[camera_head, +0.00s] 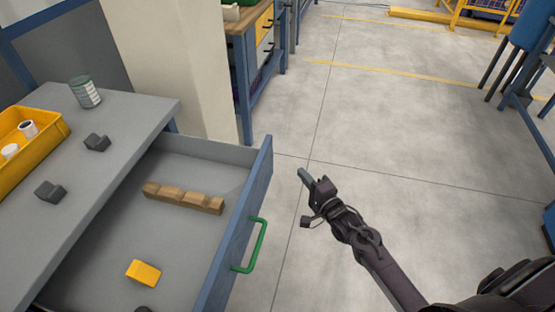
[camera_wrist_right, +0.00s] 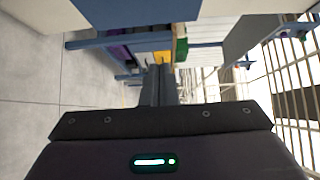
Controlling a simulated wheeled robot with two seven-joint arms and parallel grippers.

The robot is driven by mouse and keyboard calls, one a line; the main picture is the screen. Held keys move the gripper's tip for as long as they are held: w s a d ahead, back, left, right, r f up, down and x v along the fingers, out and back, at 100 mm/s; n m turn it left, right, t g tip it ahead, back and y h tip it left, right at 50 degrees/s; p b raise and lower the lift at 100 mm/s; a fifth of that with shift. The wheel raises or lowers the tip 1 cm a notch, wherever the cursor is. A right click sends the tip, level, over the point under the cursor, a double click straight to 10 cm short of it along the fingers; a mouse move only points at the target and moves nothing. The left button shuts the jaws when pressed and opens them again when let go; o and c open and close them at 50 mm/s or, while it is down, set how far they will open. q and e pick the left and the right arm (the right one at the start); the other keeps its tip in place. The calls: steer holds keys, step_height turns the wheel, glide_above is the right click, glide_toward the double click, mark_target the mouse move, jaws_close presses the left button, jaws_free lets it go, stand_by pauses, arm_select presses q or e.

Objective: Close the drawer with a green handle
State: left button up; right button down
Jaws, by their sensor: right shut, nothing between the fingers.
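A drawer with a blue front (camera_head: 236,225) and grey inside stands pulled out from under the grey worktop. Its green handle (camera_head: 262,246) is on the outer face of the front. A brown wooden block with notches (camera_head: 184,198) and a yellow block (camera_head: 143,272) lie in the drawer. My right gripper (camera_head: 304,177) is shut and empty, to the right of the drawer front and above the handle in the picture, apart from both. Its closed fingers also show in the right wrist view (camera_wrist_right: 158,78). My left gripper is not in view.
On the worktop (camera_head: 110,160) are a can (camera_head: 85,92), two dark grey blocks and a yellow tray (camera_head: 38,152) with white cups. A pale pillar (camera_head: 175,65) and a blue-framed workbench (camera_head: 262,50) stand behind. The concrete floor (camera_head: 390,130) right of the drawer is clear.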

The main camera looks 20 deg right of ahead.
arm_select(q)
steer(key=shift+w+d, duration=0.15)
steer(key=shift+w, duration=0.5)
arm_select(e)
steer(key=w+a, duration=0.4)
steer(key=w, duration=0.5)
steer(key=shift+a+f, duration=0.15)
steer(key=shift+a, duration=0.1)
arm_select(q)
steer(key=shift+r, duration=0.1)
arm_select(e)
steer(key=shift+a, duration=0.1)
